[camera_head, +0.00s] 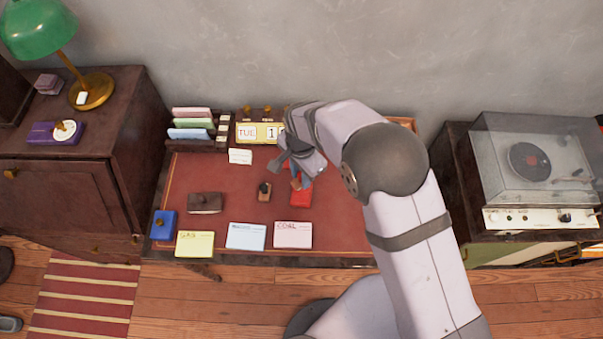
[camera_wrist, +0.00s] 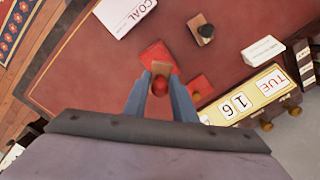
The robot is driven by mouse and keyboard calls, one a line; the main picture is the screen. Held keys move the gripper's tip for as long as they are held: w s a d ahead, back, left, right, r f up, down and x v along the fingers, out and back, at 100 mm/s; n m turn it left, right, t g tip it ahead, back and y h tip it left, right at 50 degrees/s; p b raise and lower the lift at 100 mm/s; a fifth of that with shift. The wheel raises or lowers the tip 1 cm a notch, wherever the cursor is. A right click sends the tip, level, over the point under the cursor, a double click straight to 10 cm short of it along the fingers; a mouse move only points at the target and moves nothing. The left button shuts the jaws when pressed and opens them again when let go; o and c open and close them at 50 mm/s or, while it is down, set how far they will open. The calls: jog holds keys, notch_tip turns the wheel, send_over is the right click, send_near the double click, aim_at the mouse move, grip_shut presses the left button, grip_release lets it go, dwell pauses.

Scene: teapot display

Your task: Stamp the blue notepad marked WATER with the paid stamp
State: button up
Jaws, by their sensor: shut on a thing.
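The blue notepad (camera_head: 246,236) lies at the desk's front edge, between a yellow notepad (camera_head: 195,244) and a pink notepad marked COAL (camera_head: 292,234). Its lettering is too small to read. My gripper (camera_head: 297,181) is over the red ink pad (camera_head: 301,197), right of the desk's middle. In the wrist view my gripper (camera_wrist: 160,76) is shut on a wooden stamp with a red knob (camera_wrist: 159,87), over or on the red pad (camera_wrist: 154,54). I cannot tell if they touch. The stamp's face is hidden. A stamp with a black knob (camera_head: 264,187) stands to the left.
A brown case (camera_head: 205,203) and a blue pad with a knobbed thing on it (camera_head: 163,225) are at the desk's left. A letter rack (camera_head: 192,128), a calendar (camera_head: 257,133) and a white card (camera_head: 240,156) are at the back.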

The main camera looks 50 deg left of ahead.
jog(key=shift+f+b, duration=1.6)
jog(key=shift+f, duration=1)
jog(key=shift+d+f+b, duration=0.1)
jog(key=shift+f+b, duration=0.3)
jog(key=shift+f, duration=0.2)
dwell(0.5)
jog(key=shift+r, duration=0.1)
jog(key=shift+r+p, duration=2.35)
jog(key=shift+r, duration=1.15)
jog(key=s+a, duration=0.1)
jog(key=s, duration=1.9)
jog(key=shift+s, duration=0.35)
